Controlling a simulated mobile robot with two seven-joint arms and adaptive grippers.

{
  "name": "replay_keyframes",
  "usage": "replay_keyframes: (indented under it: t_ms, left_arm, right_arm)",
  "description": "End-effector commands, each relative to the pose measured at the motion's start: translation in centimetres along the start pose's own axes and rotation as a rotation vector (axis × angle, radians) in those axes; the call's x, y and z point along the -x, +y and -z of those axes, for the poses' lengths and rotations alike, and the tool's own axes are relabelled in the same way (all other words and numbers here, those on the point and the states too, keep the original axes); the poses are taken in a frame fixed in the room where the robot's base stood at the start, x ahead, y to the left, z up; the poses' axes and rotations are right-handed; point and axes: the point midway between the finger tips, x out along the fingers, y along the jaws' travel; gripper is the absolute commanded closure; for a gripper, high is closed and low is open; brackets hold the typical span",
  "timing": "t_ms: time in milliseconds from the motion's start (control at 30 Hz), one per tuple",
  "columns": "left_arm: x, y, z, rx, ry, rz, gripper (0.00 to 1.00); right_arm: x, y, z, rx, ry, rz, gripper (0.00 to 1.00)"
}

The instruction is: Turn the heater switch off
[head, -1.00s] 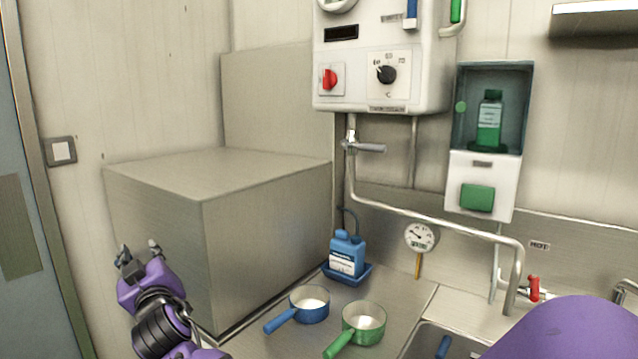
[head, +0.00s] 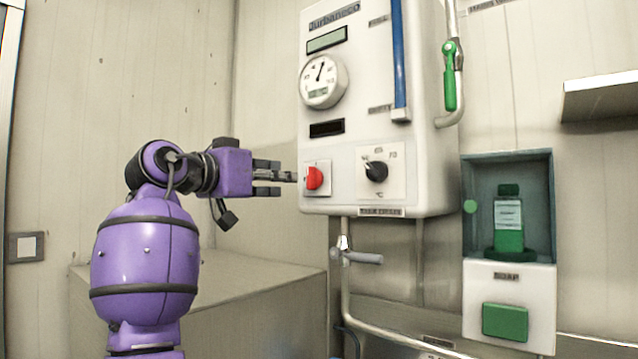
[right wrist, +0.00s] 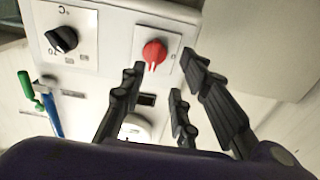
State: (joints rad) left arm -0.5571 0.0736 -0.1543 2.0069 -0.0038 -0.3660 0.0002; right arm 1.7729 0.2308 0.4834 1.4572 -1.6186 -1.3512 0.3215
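The heater is a white wall box (head: 340,110) with a red rotary switch (head: 314,178) on a white plate low at its left. The red switch also shows in the right wrist view (right wrist: 154,52). I cannot read its setting. My right gripper (head: 280,177) is level with the switch, just left of it, with fingers pointing at it. In the right wrist view the fingers (right wrist: 162,76) are spread and empty, with the switch beyond the tips. I see no clear contact. My left gripper is not in view.
A black temperature dial (head: 376,172) sits right of the switch. Above are a round gauge (head: 323,81) and a blue vertical tube (head: 399,60). A pipe with a grey-handled valve (head: 362,257) runs below. A soap dispenser (head: 508,300) hangs at the right.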

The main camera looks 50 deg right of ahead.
Motion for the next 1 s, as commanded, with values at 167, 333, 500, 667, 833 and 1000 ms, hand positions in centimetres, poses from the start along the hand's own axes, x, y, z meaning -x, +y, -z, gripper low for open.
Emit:
replay_keyframes:
  t_ms: [167, 333, 500, 667, 833, 1000]
  left_arm:
    - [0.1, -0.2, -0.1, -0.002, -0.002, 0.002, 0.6]
    - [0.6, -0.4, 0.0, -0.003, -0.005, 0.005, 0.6]
    - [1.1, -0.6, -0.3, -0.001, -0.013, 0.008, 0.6]
    - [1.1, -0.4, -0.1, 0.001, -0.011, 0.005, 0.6]
    - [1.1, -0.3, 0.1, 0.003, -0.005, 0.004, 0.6]
    - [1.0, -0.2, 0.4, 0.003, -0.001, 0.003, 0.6]
  right_arm:
    - [-0.8, 0.8, 0.2, -0.008, -0.017, -0.027, 0.71]
    - [-3.3, 1.0, 0.4, -0.01, -0.017, -0.028, 0.71]
    - [-6.0, 1.0, 0.4, -0.009, -0.014, -0.027, 0.71]
    - [-7.4, 0.9, 0.2, -0.008, -0.014, -0.024, 0.71]
    - [-7.9, 0.9, 0.1, -0.007, -0.014, -0.023, 0.71]
    - [-7.9, 0.8, 0.1, -0.007, -0.014, -0.023, 0.72]
